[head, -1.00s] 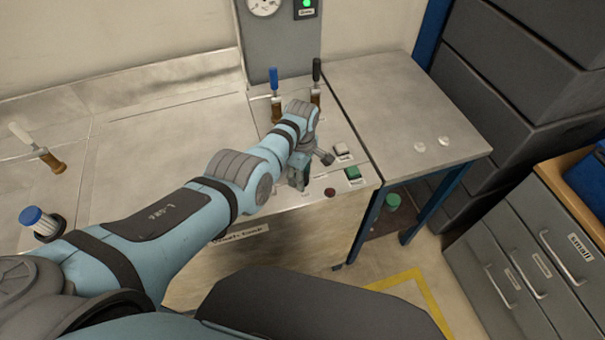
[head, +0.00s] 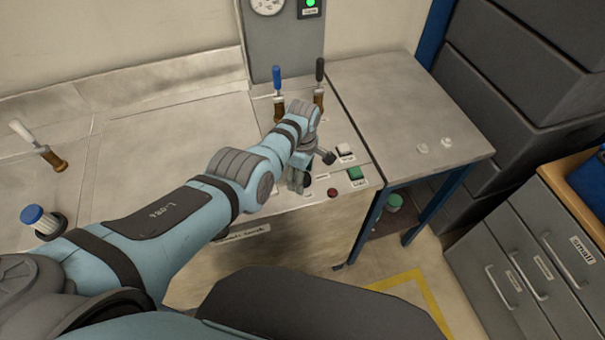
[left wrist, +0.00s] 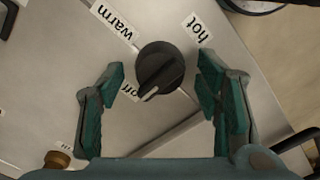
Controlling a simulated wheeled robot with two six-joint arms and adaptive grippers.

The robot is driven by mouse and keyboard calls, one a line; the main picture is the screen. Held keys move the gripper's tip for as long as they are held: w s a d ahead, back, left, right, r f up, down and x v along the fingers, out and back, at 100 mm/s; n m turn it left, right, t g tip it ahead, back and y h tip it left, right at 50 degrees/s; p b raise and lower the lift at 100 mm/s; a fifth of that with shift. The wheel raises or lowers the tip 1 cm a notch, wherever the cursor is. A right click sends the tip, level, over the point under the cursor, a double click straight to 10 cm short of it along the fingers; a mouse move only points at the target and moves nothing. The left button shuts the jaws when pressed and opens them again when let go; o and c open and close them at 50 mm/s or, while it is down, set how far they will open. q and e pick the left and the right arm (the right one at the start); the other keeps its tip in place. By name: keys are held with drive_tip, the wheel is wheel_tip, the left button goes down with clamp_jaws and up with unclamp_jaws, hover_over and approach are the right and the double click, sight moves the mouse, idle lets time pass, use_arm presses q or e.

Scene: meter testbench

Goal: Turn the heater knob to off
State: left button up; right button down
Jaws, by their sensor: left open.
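The heater knob (left wrist: 160,70) is round and black with a raised grip bar, seen from above in the left wrist view. The white mark on its bar points to the lower left, close to the "off" label (left wrist: 128,90), which a finger partly hides. The "warm" label (left wrist: 114,20) is at its upper left and the "hot" label (left wrist: 199,30) at its upper right. My left gripper (left wrist: 161,78) is open, with one green-padded finger on each side of the knob and a gap to both. In the head view my left gripper (head: 299,178) is over the panel's front part. My right gripper is not in view.
A red button (head: 332,192), a green switch (head: 355,173) and a white switch (head: 344,149) lie right of the gripper. Blue (head: 277,80) and black (head: 320,72) upright handles stand behind the wrist. A side table (head: 400,110) adjoins on the right.

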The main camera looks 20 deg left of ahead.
use_arm(q)
drive_tip(key=shift+d+r, duration=0.15)
drive_tip(key=shift+r, duration=0.1)
wheel_tip(320, 180, up, 12)
drive_tip(key=shift+f, duration=0.2)
